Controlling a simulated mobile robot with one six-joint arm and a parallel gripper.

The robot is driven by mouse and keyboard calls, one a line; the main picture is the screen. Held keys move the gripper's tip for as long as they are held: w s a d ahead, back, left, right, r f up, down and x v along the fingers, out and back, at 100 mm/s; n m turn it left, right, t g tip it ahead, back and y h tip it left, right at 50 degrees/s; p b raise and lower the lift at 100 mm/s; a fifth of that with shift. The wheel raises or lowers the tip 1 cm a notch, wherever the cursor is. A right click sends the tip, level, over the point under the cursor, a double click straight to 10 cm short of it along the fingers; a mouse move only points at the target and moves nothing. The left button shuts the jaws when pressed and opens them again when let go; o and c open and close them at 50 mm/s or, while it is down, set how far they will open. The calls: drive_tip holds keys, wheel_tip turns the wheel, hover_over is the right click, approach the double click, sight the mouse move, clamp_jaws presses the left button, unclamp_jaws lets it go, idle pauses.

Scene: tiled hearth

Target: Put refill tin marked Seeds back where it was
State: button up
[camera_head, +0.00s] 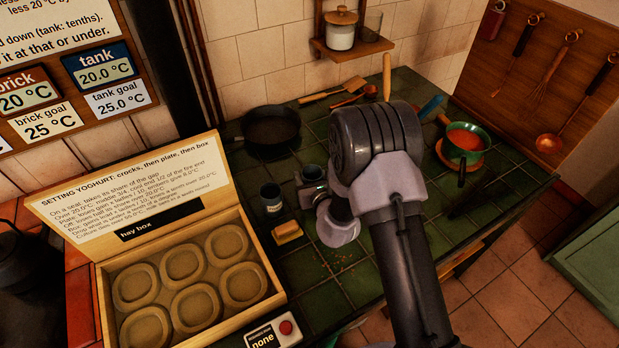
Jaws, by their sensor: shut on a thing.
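My gripper (314,190) is low over the green tiled top, left of my forearm. It is shut on a small dark tin (313,173), of which only the upper part shows; my wrist hides part of the grip. A second dark tin (271,199) with a pale label stands upright just to the left, apart from the gripper. Both labels are too small to read, so I cannot tell by lettering which is Seeds. I cannot tell whether the held tin touches the tiles.
A yellow sponge-like block (287,232) lies before the standing tin. The open hay box (190,262) is left, a dark pan (270,128) behind, a green pot (464,143) right. Small crumbs (342,255) lie on the tiles. A wooden shelf (352,46) hangs behind.

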drive_tip(key=o, duration=1.5)
drive_tip(key=shift+f, duration=0.1)
